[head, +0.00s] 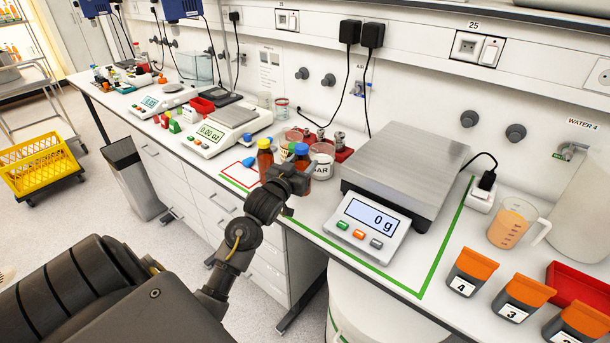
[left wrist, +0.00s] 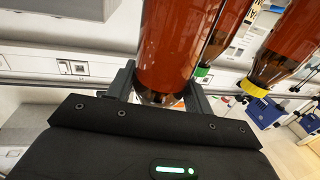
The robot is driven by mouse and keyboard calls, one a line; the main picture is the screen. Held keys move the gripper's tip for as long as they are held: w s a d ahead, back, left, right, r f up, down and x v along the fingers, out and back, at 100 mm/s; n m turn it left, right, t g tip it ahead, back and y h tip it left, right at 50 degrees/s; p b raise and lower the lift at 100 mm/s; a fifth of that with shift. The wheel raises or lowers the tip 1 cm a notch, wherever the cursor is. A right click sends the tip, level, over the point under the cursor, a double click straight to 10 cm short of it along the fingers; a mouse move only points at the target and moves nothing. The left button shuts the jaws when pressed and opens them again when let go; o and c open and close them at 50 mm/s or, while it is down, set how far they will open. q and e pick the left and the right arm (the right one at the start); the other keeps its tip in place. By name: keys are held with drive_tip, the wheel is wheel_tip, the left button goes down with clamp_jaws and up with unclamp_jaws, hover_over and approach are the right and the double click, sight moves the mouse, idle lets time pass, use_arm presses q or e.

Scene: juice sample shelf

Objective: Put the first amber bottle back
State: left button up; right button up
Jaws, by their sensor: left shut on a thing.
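The held amber bottle (left wrist: 172,42) fills the space between the fingers in the left wrist view. In the head view it appears to be the blue-capped amber bottle (head: 301,161), partly covered by the gripper. A yellow-capped amber bottle (head: 265,161) stands just left of it; a yellow-capped one also shows in the left wrist view (left wrist: 285,50). A green-capped bottle (left wrist: 218,40) shows behind the held one. I cannot tell whether the held bottle touches the bench.
A large scale (head: 410,165) reading 0 g stands inside a green outline to the right. A smaller balance (head: 228,128) is at left. Numbered orange-lidded containers (head: 472,270) and a measuring jug (head: 512,222) stand at right.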

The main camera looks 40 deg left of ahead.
use_arm(q)
drive_tip(key=shift+w+d+f, duration=0.1)
drive_tip(key=shift+w+f, duration=0.55)
drive_tip(key=shift+f, duration=0.05)
wheel_tip(320, 180, down, 3)
drive_tip(key=shift+w+r+p, duration=0.1)
drive_tip(key=shift+p, duration=0.6)
drive_tip(key=shift+f, duration=0.3)
drive_tip(key=o, duration=1)
drive_tip(key=shift+f, duration=0.1)
